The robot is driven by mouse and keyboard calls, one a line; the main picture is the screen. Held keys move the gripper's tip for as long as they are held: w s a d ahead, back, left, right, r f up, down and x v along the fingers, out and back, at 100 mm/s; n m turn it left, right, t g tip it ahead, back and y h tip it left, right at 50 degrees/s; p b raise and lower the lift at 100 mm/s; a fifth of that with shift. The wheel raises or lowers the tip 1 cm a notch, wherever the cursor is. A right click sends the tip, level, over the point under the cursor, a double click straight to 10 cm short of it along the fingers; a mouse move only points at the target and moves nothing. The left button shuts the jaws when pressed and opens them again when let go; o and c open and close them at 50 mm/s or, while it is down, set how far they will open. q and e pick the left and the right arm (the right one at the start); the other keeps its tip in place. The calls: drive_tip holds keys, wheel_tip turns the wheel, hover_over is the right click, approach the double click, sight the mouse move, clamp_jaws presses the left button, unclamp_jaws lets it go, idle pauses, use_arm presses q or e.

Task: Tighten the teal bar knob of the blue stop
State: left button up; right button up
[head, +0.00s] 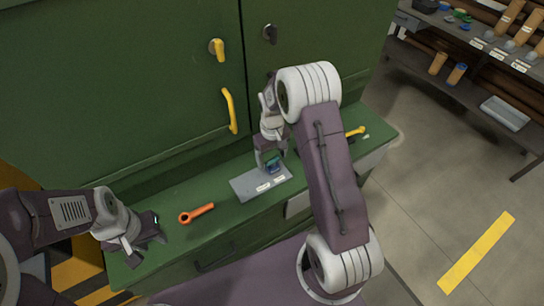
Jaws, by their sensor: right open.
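A small blue stop (273,169) sits at the upper part of a grey plate on the green bench, mostly hidden by my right gripper. A bit of teal, seemingly its bar knob (273,161), shows right at the fingers. My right gripper (270,160) points down over the stop and is open. I cannot tell whether its fingers touch the knob. My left gripper (156,229) is over the left end of the bench, away from the stop. Its fingers are too small and dark to tell whether they are open.
The grey plate (244,188) carries white labels. An orange tool (197,213) lies on the bench between my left gripper and the plate. A yellow-handled tool (355,131) lies farther right, behind my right arm. A green cabinet (120,90) with yellow handles stands behind.

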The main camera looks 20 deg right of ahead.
drive_tip(key=shift+d, duration=0.15)
drive_tip(key=shift+c, duration=1.2)
drive_tip(key=c, duration=1.1)
drive_tip(key=shift+c, duration=0.2)
drive_tip(key=m+p, duration=0.1)
drive_tip(key=m, duration=0.2)
drive_tip(key=shift+w+r, duration=0.1)
drive_tip(key=m+p, duration=0.1)
drive_tip(key=m, duration=0.4)
drive_tip(key=shift+m, duration=0.4)
drive_tip(key=m+p, duration=0.1)
drive_tip(key=m, duration=0.3)
drive_tip(key=shift+w, duration=0.1)
drive_tip(key=m, duration=0.4)
drive_tip(key=shift+m, duration=0.5)
